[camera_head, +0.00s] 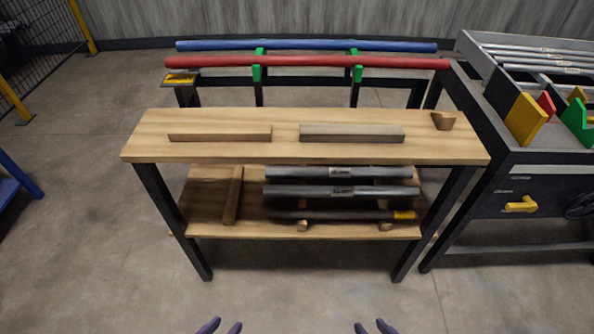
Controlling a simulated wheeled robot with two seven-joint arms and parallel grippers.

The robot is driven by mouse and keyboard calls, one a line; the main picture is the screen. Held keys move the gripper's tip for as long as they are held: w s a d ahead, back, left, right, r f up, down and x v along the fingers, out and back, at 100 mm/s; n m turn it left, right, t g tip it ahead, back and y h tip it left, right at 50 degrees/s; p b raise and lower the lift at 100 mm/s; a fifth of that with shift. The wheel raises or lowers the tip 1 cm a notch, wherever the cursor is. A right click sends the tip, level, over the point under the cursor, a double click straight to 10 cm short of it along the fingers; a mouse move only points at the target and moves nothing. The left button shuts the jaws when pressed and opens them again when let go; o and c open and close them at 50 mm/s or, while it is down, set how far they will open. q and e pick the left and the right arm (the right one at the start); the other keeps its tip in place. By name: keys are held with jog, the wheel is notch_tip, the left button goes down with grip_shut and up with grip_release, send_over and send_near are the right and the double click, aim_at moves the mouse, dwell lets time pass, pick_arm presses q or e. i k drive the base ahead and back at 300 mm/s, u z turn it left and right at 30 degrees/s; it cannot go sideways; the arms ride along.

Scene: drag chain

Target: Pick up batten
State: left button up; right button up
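Two wooden battens lie on the wooden table top (300,152): a left batten (220,133) and a thicker-looking, greyer right batten (351,133). Both lie lengthwise across the picture, apart from each other. Another wooden bar (232,195) lies on the lower shelf (205,222), pointing away from me. My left gripper (221,327) and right gripper (374,328) show only as dark purple fingertips at the bottom edge. Each pair of tips stands apart with bare floor between. Both are well short of the table, and neither touches anything.
Several dark pipes (340,191) lie on the lower shelf. A small wooden block (443,121) sits at the table's right end. Behind is a rack with a blue pipe (300,46) and a red pipe (300,62). A dark workbench (540,185) stands right. The floor in front is clear.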

aim_at(232, 132)
jog(key=k, duration=0.5)
jog(key=u, duration=1.4)
jog(key=i, duration=1.2)
jog(key=z, duration=1.95)
